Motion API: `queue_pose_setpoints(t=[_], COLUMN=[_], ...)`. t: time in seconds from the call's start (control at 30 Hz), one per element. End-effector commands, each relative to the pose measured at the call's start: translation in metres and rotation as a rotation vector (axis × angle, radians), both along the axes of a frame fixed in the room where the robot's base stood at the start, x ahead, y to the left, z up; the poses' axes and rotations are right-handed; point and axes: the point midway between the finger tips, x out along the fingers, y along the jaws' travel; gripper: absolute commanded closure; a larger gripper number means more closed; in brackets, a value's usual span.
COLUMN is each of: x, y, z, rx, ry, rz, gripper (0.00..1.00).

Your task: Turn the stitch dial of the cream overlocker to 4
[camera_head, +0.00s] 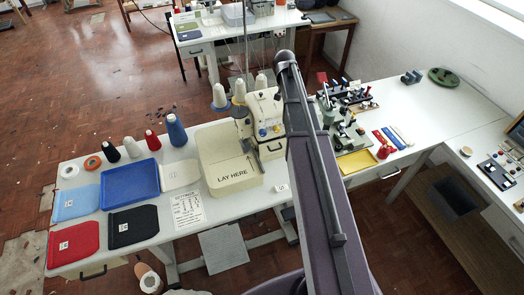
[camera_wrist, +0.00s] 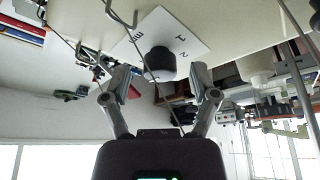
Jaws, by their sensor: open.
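The cream overlocker (camera_head: 265,112) stands on the white table behind the cream bin, partly covered by my arm at its right. In the wrist view a dark round knob (camera_wrist: 160,62) sits on a white plate (camera_wrist: 183,30) with marks, among them a 1 and a 2. The plate is on a cream surface (camera_wrist: 235,20). Which mark the knob points to cannot be made out. My gripper (camera_wrist: 161,80) is open and empty, its two fingers spread left and right of the knob with clear gaps. My gripper cannot be made out in the head view.
The cream bin (camera_head: 228,180) marked LAY HERE stands before the overlocker. Cones of thread (camera_head: 176,130), a blue tray (camera_head: 130,183) and folded cloths (camera_head: 132,226) lie to the left. Small machines and a yellow tray (camera_head: 357,161) stand to the right. Thin metal rods (camera_wrist: 122,18) cross the wrist view.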

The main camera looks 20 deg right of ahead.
Motion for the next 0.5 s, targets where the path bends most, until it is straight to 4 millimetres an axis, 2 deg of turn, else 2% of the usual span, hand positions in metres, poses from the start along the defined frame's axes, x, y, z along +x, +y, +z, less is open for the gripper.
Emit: queue_pose_setpoints(t=[0.5], x=[-0.0011], y=[-0.0013], z=[0.0], rx=[0.0], ry=[0.0], rz=[0.266], gripper=[0.24])
